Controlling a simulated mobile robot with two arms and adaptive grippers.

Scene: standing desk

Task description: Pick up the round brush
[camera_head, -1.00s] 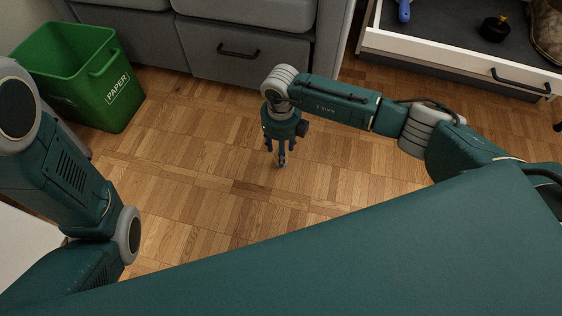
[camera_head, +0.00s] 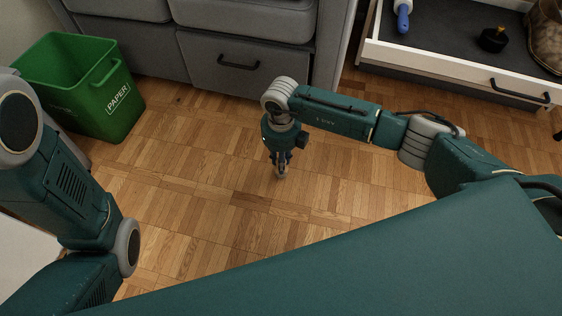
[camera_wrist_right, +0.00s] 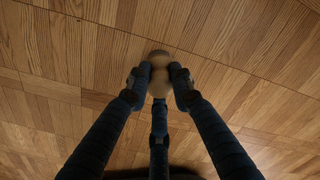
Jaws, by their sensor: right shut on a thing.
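The round brush (camera_wrist_right: 159,60) shows in the right wrist view as a small tan, rounded piece with a narrower middle, between the fingertips. My right gripper (camera_wrist_right: 160,82) is shut on it, with a finger on each side and a third finger below. In the head view my right gripper (camera_head: 281,168) points down over the wooden floor, with the small brush partly hidden at its fingertips. I cannot tell whether the brush touches the floor. My left arm shows at the left edge of the head view, but its gripper is out of view.
A green paper bin (camera_head: 118,112) stands at the upper left. Grey drawers (camera_head: 262,85) are behind the gripper. An open white drawer (camera_head: 440,65) at the upper right holds a blue-handled roller (camera_head: 403,20) and a black object (camera_head: 493,40). The floor around the gripper is clear.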

